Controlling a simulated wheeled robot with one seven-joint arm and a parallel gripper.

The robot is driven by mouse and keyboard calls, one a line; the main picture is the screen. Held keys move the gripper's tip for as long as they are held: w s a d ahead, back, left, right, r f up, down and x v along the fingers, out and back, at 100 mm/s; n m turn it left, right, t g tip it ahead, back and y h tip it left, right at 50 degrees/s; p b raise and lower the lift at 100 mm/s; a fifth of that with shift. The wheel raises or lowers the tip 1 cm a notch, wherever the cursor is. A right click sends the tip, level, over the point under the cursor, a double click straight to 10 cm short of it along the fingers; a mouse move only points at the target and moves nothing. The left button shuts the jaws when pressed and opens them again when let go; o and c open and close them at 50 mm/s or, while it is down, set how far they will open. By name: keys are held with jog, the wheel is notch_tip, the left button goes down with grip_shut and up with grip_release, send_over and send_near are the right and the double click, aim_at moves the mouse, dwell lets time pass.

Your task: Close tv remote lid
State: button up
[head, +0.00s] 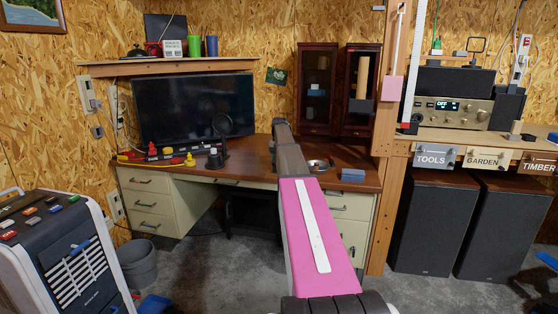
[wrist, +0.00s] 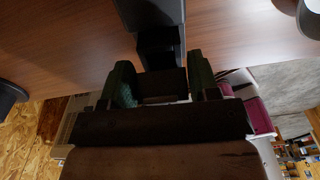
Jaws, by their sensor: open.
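In the wrist view, my gripper (wrist: 162,78) shows its two dark green fingers apart over the brown desk top. A long dark grey object (wrist: 150,12), probably the TV remote, lies just beyond the fingertips, with a blacker section (wrist: 158,45) at its near end in line with the gap. I cannot tell whether this section is the lid, how far it stands open, or whether a finger touches it. In the head view, my arm hides the gripper and the remote.
The brown desk (head: 255,152) carries a metal bowl (head: 318,165) and a blue block (head: 353,175) right of my arm. A wooden post (head: 388,200) rises at the right.

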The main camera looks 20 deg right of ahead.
notch_tip(320, 180, up, 11)
jog(key=shift+w+d+f, duration=0.15)
jog(key=shift+w+d, duration=0.1)
jog(key=shift+w, duration=0.1)
jog(key=shift+f, duration=0.1)
